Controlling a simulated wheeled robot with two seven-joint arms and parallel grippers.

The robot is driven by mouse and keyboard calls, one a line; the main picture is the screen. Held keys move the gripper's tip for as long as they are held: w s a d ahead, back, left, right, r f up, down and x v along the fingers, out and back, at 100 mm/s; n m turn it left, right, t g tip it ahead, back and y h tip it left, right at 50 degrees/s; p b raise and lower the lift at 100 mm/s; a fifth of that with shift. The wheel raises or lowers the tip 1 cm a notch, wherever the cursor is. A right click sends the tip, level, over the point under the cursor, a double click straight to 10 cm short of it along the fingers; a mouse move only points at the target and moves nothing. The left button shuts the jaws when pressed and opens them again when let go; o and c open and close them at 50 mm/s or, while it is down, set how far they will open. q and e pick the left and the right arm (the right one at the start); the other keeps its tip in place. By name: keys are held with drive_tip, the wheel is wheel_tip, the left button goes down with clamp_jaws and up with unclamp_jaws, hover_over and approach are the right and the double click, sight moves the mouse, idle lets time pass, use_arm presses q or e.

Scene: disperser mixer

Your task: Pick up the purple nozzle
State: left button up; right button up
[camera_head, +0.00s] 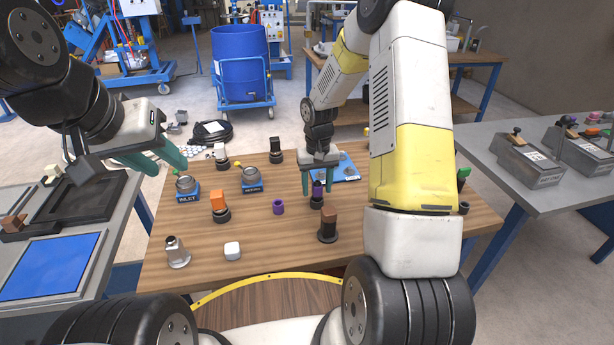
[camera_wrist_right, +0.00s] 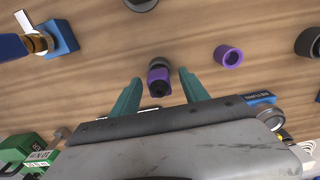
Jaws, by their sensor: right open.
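The purple nozzle (camera_head: 317,189) stands upright in a dark base on the wooden table. It also shows in the right wrist view (camera_wrist_right: 158,74), with a black tip. My right gripper (camera_head: 318,182) is over it with teal fingers apart, one on each side. In the right wrist view my right gripper (camera_wrist_right: 159,84) is open and empty, with gaps between the fingers and the nozzle. My left gripper (camera_head: 158,160) is open and empty above the table's left edge.
A purple ring (camera_head: 278,206) lies left of the nozzle. A brown-topped piece (camera_head: 328,226) stands in front, an orange-topped piece (camera_head: 218,201) to the left, and a blue-based fitting (camera_head: 252,182) behind the ring.

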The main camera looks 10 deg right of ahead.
drive_tip(key=shift+f, duration=0.45)
drive_tip(key=shift+c, duration=0.2)
clamp_jaws()
drive_tip(key=shift+r, duration=0.15)
